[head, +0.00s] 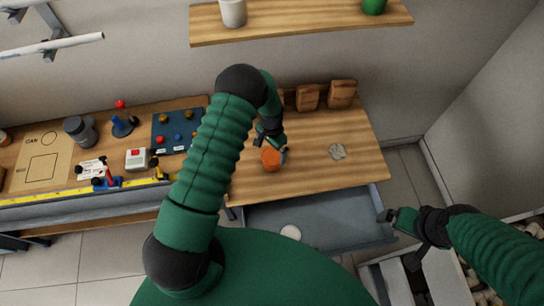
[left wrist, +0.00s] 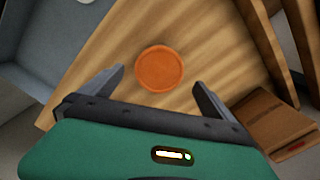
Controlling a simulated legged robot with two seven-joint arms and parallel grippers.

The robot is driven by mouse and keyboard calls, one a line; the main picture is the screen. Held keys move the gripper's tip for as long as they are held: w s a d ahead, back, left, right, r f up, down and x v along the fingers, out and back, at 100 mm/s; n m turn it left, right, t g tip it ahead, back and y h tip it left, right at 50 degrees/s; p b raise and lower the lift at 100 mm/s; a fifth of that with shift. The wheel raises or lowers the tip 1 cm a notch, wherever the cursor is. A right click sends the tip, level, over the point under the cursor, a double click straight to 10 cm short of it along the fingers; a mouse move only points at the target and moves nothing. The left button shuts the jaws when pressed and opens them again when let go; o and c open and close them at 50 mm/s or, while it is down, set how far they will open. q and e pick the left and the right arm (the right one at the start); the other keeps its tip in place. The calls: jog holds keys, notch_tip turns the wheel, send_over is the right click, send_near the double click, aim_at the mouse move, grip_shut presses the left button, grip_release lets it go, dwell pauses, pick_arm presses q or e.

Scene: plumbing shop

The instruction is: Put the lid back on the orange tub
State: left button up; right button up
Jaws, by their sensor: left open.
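The orange tub (head: 271,159) stands on the wooden worktop. In the left wrist view a round orange top (left wrist: 160,69) with a raised rim shows from above; I cannot tell whether it is a lid or the tub's inside. My left gripper (head: 273,143) is just over the tub, its fingers open (left wrist: 162,85) with the orange round between them in that view, apparently not touched. A pale round disc (head: 291,232) lies in the open drawer; I cannot tell if it is a lid. My right gripper (head: 386,215) is by the drawer's right front corner, its jaws unclear.
The grey drawer (head: 340,215) stands open below the worktop (head: 310,175). Brown wooden blocks (head: 342,93) stand along the wall. A left bench holds a grey can (head: 80,131) and tools. A shelf (head: 300,24) hangs above.

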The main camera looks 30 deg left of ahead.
aim_at(272, 155)
pick_arm(q)
notch_tip(272, 155, down, 3)
jog(key=shift+w+f+b, duration=0.1)
jog(key=shift+f+b, duration=0.1)
jog(key=shift+b, duration=0.45)
pick_arm(e)
jog(key=shift+x, duration=1.05)
pick_arm(q)
jog(key=shift+r, duration=0.1)
pick_arm(e)
jog(key=shift+s+a, duration=0.1)
jog(key=shift+s, duration=0.1)
pick_arm(q)
jog(key=shift+d, duration=0.1)
jog(key=c, duration=1.3)
jog(key=shift+r, duration=0.1)
